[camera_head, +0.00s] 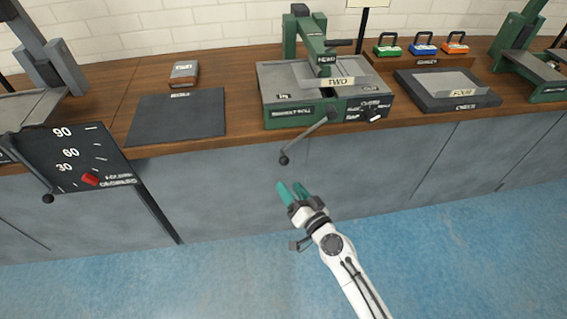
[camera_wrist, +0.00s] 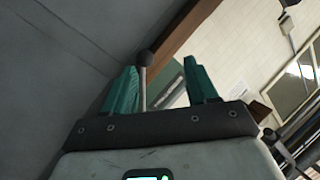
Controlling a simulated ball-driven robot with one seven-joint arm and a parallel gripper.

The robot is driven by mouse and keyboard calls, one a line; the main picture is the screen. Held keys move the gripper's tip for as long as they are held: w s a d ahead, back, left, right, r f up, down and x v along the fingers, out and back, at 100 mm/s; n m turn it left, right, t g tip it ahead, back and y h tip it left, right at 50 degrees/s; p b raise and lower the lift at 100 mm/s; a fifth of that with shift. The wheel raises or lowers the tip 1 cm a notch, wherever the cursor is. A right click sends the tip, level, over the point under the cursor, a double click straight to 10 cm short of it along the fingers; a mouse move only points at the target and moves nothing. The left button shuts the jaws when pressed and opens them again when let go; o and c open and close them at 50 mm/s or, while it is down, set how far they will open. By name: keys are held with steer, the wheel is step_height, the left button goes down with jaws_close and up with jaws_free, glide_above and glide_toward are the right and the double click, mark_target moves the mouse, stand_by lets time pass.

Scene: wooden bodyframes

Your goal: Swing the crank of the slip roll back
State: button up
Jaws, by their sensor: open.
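The slip roll is the green machine (camera_head: 290,118) with a grey top at the bench's front edge in the head view. Its crank, a grey rod (camera_head: 309,138), slants down and left over the front edge to a black knob (camera_head: 284,160). My gripper (camera_head: 289,186) is open and empty, just below the knob in the head view. In the wrist view the crank's knob (camera_wrist: 145,58) and rod show in the gap between my two teal fingers (camera_wrist: 160,66), nearer the left one. I see no contact, and the depth between fingers and knob is hard to tell.
The wooden bench (camera_head: 240,105) has grey cabinet fronts (camera_head: 230,190) below. A dark mat (camera_head: 178,118) lies left of the roll and a dark plate (camera_head: 410,92) right. Another lever with a black knob (camera_head: 48,198) hangs at far left. The blue floor in front is clear.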

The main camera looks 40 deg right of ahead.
mark_target(286, 165)
steer(key=shift+m+h, duration=0.9)
steer(key=x, duration=0.3)
steer(key=d+x, duration=0.1)
steer(key=x, duration=0.3)
steer(key=d+x, duration=0.1)
steer(key=x, duration=0.3)
steer(key=shift+s+d+f, duration=0.2)
steer(key=shift+d+f, duration=0.05)
steer(key=shift+f, duration=0.15)
jaws_close()
